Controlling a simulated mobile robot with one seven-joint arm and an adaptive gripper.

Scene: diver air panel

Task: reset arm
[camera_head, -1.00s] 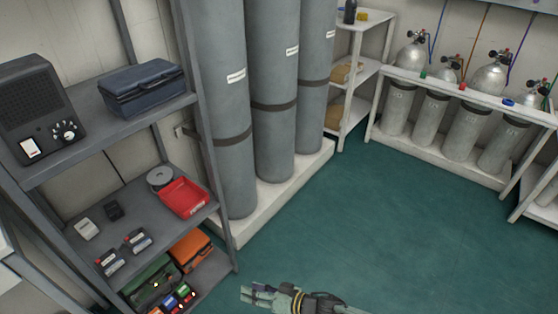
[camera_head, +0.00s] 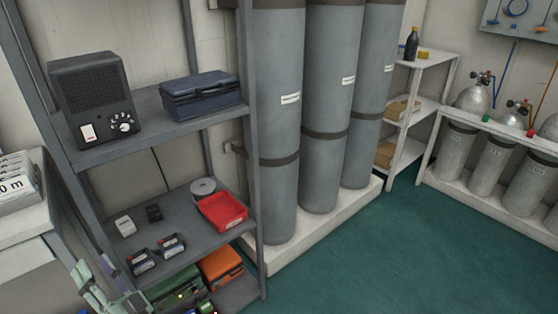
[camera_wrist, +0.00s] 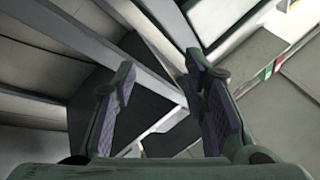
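My gripper (camera_head: 98,278) shows at the bottom left of the head view, in front of the lower part of the grey shelf rack (camera_head: 255,180). In the wrist view my gripper (camera_wrist: 160,72) is open, with its two purple-padded fingers apart. Nothing is held between the fingers. Behind them are pale and dark slanted surfaces that I cannot name for sure. The rest of my arm is out of the head view.
The rack holds a black speaker box (camera_head: 95,100), a blue case (camera_head: 200,95), a red tray (camera_head: 222,211) and small devices. Tall grey cylinders (camera_head: 330,110) stand right of it. A white surface (camera_head: 25,215) is at the left edge. Green floor (camera_head: 400,260) is clear at right.

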